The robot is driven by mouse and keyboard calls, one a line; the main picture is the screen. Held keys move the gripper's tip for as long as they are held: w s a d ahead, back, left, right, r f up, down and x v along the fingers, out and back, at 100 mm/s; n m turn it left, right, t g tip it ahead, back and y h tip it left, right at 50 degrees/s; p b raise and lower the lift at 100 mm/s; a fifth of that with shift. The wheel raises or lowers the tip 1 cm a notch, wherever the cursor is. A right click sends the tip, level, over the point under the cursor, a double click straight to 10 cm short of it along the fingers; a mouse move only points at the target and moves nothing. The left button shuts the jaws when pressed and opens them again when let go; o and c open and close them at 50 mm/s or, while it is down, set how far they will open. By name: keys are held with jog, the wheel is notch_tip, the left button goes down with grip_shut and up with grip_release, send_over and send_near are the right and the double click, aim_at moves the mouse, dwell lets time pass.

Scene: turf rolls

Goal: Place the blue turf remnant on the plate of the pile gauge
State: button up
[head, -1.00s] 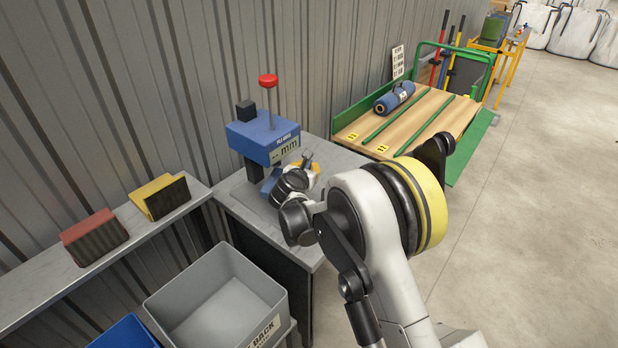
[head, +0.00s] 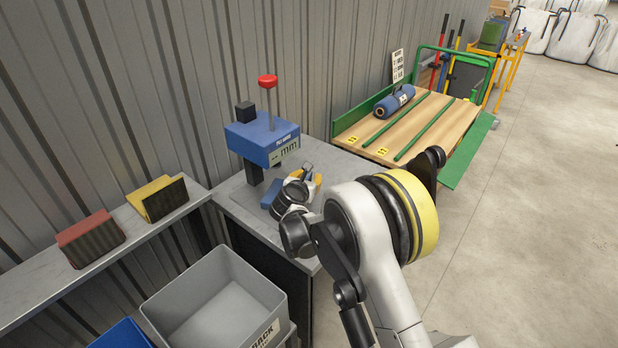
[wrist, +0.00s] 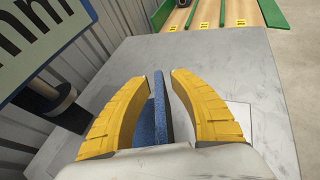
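The blue turf remnant (wrist: 158,105) is a thin blue slab, seen edge-on between the two yellow fingers of my gripper (wrist: 160,78) in the wrist view. In the head view, part of the remnant (head: 271,193) shows left of my wrist, beside the gauge. The pile gauge (head: 264,140) has a blue head, an mm display and a red-knobbed lever. Its plate (head: 245,196) lies low under the head, partly hidden. My gripper is just right of the gauge, over the grey bench.
Red (head: 90,238) and yellow (head: 158,197) remnants stand on the shelf (head: 35,280) at left. A grey bin (head: 215,305) stands in front. A cart (head: 440,128) with a blue roll (head: 394,101) is at the back. The bench's right part (wrist: 235,75) looks clear.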

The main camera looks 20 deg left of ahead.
jog(key=a+p+v, duration=0.1)
jog(key=p+v, duration=0.2)
jog(key=v, duration=0.9)
jog(key=d+r+m+g+h, duration=0.1)
jog(key=d+r+m, duration=0.35)
jog(key=d, duration=0.35)
jog(key=d+r+m+g+h, duration=0.1)
jog(key=d+r+m, duration=0.35)
jog(key=d, duration=0.25)
jog(key=s+d+r+m+g, duration=0.1)
jog(key=s+d+r+m, duration=0.25)
jog(key=d, duration=0.35)
jog(key=s+d+r+m+g, duration=0.1)
jog(key=s+d+r+m, duration=0.2)
jog(key=d+m, duration=0.35)
jog(key=s+d+m+g, duration=0.1)
jog(key=s+d+m, duration=0.3)
jog(key=s, duration=0.3)
jog(key=s+d+m, duration=0.5)
jog(key=s+m, duration=0.2)
jog(key=s, duration=0.1)
jog(key=s+d+m+g+y, duration=0.1)
jog(key=s+d+m, duration=0.4)
jog(key=s, duration=0.3)
jog(key=shift+f+g, duration=0.3)
jog(key=shift+f, duration=0.1)
